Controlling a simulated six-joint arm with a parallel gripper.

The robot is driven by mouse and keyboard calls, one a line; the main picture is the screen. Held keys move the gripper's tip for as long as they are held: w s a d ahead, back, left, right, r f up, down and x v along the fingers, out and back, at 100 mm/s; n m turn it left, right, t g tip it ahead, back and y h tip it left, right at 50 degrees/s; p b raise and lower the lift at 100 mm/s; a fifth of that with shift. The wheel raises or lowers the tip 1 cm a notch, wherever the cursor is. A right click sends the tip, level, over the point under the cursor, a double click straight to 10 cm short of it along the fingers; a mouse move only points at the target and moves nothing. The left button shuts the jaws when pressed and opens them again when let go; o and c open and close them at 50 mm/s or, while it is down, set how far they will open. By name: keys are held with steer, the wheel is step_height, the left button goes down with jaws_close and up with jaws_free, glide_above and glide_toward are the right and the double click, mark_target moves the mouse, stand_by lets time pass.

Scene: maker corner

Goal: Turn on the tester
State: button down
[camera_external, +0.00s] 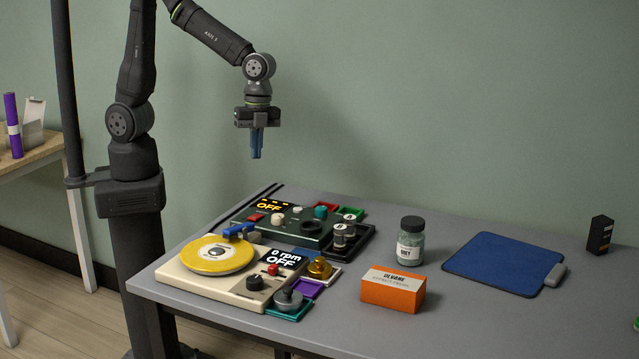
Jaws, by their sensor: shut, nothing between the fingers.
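My gripper (257,155) has blue fingers, points straight down and is shut and empty. It hangs high above the back of the grey table, touching nothing. Below it is a dark green device (309,229) with a yellow "OFF" display (270,206), a red button (256,217), a white knob (278,219) and a teal knob (321,211). In front of it is a cream device (200,287) with a yellow disc (218,256), a display (285,258) reading "0 rpm OFF", a red button (273,269) and a black knob (255,282). Which one is the tester is not labelled legibly.
Small coloured trays (308,291) hold metallic parts along the devices' right side. A capped jar (411,242), an orange box (393,291), a blue mat (502,262) and a small black box (599,234) stand farther right. The table's front right is clear.

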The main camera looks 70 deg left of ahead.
mark_target(255, 216)
steer(key=m, duration=0.3)
steer(key=f+m, duration=0.1)
steer(key=m, duration=0.5)
steer(key=shift+s+d+f, duration=0.2)
steer(key=shift+s+d, duration=0.15)
steer(key=shift+f, duration=0.15)
steer(key=f, duration=0.4)
steer(key=d+f, duration=0.1)
steer(key=f, duration=0.4)
steer(key=s+f, duration=0.1)
steer(key=f, duration=0.3)
steer(key=shift+s+d+f, duration=0.1)
steer(key=shift+d+f, duration=0.05)
steer(key=shift+f, duration=0.15)
steer(key=shift+s+f, duration=0.1)
steer(key=shift+f, duration=0.1)
